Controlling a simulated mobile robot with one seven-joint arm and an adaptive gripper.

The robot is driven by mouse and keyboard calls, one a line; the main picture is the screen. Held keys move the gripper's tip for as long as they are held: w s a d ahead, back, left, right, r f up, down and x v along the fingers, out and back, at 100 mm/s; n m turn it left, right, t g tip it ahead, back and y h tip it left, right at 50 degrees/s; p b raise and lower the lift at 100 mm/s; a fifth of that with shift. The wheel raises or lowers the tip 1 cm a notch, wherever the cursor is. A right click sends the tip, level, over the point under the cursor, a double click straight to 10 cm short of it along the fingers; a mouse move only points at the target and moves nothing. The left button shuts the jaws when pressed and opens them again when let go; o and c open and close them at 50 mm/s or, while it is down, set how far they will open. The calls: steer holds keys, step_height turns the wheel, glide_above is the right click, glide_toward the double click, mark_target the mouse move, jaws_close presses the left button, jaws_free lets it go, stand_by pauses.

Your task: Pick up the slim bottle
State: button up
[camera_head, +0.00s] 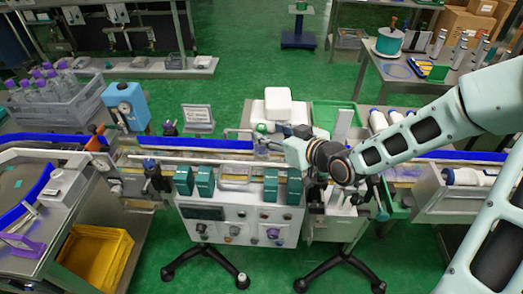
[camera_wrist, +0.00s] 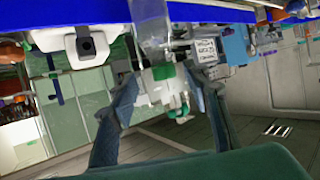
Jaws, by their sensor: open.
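The slim bottle (camera_head: 262,144) looks clear with a green cap and stands at the conveyor line, left of my gripper (camera_head: 284,148) in the head view. In the wrist view, which appears upside down, the clear bottle (camera_wrist: 150,27) hangs from the top centre, with its green and white cap end lower down. My gripper (camera_wrist: 162,82) is open there, one dark finger on each side of that cap end. I cannot tell whether either finger touches it. The bottle's lower part is partly hidden by rails in the head view.
The conveyor's blue rail (camera_head: 215,143) runs across the line. A machine panel (camera_head: 240,226) with several green blocks stands in front. A blue canister (camera_head: 126,106) and a crate of purple-capped bottles (camera_head: 55,108) are at left.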

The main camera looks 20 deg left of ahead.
mark_target(264, 131)
steer(key=x, duration=0.3)
steer(key=shift+a, duration=0.45)
steer(key=shift+w+a+f, duration=0.2)
steer(key=shift+w+a, duration=0.15)
steer(key=shift+c, duration=0.6)
jaws_close()
